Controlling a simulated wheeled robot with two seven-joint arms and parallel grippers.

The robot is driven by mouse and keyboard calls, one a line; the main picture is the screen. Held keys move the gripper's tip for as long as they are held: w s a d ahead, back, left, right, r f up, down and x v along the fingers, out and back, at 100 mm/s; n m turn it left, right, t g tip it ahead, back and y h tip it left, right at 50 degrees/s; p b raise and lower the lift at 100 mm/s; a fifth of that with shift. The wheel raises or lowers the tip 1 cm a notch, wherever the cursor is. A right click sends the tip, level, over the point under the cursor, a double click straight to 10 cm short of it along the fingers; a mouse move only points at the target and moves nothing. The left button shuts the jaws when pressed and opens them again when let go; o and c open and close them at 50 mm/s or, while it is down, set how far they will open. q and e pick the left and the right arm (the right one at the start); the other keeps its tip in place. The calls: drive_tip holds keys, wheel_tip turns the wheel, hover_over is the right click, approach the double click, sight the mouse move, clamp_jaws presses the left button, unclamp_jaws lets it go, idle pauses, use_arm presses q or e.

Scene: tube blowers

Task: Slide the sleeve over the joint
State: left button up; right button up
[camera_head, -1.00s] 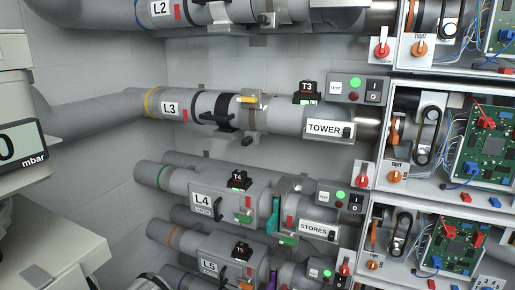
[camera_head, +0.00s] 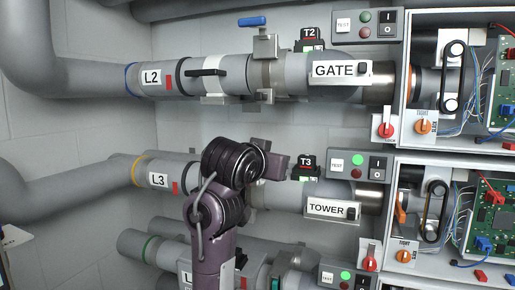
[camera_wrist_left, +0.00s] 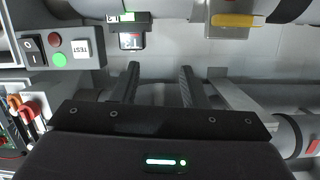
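The L2 pipe (camera_head: 225,75) runs across the top of the head view. A grey sleeve with a black handle (camera_head: 207,73) sits on it, left of a clamp with a blue lever (camera_head: 252,21). The L3 pipe (camera_head: 283,197) runs below; my left arm hides its middle, including its sleeve and most of its clamp. The yellow lever (camera_wrist_left: 237,20) on L3 shows at the top of the left wrist view. My right gripper is out of view.
The T3 box (camera_head: 307,163) and a control panel (camera_head: 345,166) with a lit green lamp stand right of my left gripper. Open electrical cabinets (camera_head: 440,150) line the right. Grey wall (camera_head: 240,120) shows between the L2 and L3 pipes.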

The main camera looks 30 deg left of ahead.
sight(258, 95)
use_arm(q)
drive_tip(key=s+a+r+n+t+y, duration=0.1)
drive_tip(key=s+r, duration=0.2)
drive_tip(key=r, duration=0.4)
drive_tip(key=s+a+r+t, duration=0.1)
drive_tip(key=s+a+r, duration=0.15)
drive_tip(key=r, duration=0.45)
drive_tip(key=p+x, duration=0.1)
drive_tip(key=x, duration=0.1)
drive_tip(key=p+x, duration=0.1)
drive_tip(key=x, duration=0.1)
drive_tip(key=p+x, duration=0.1)
drive_tip(key=x, duration=0.1)
drive_tip(key=shift+w+d+r, duration=0.15)
drive_tip(key=shift+w+r, duration=0.15)
drive_tip(key=shift+w+f+p, duration=0.1)
drive_tip(key=shift+w+p, duration=0.2)
drive_tip(key=shift+w, duration=0.3)
drive_tip(key=shift+t, duration=0.3)
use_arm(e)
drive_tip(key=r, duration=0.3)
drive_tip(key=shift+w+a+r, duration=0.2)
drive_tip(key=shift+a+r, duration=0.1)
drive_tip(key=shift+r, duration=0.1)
use_arm(q)
clamp_jaws()
